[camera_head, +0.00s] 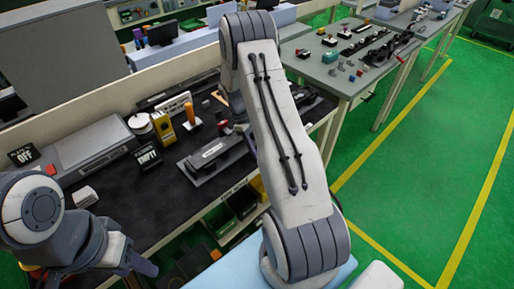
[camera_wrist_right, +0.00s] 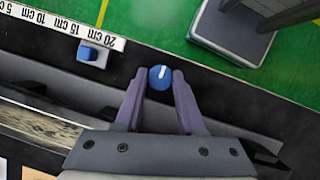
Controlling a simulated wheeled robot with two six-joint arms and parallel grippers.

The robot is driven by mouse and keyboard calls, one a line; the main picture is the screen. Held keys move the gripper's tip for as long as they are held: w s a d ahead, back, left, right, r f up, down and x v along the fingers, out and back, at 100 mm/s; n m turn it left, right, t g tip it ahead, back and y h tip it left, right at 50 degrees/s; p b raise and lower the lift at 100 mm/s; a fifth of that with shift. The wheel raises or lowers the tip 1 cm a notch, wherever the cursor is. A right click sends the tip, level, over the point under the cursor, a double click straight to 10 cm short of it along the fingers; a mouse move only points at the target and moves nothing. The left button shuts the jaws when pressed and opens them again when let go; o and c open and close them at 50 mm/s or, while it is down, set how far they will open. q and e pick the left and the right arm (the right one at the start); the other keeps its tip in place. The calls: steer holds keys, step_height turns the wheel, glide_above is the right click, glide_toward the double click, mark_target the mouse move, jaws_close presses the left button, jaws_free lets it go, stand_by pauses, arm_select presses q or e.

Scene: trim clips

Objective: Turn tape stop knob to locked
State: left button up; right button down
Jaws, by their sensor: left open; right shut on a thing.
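In the right wrist view a round blue knob (camera_wrist_right: 160,79) with a short white line sits between the fingertips of my right gripper (camera_wrist_right: 159,74), which is shut on it. The white line points nearly straight up in that picture. A white ruler strip (camera_wrist_right: 62,22) with centimetre marks lies up and left of it, and a small blue block (camera_wrist_right: 93,54) sits beside the strip. My left gripper (camera_head: 140,272) is open and empty at the lower left, by the bench's front edge.
Bins (camera_head: 220,219) sit below. Green floor lies right.

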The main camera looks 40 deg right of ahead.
stand_by(0.3)
steer(key=c, duration=0.5)
jaws_free()
steer(key=shift+r, duration=0.1)
steer(key=b+v, duration=0.2)
steer(key=v, duration=0.8)
steer(key=shift+w+a+r, duration=0.1)
steer(key=shift+a, duration=0.05)
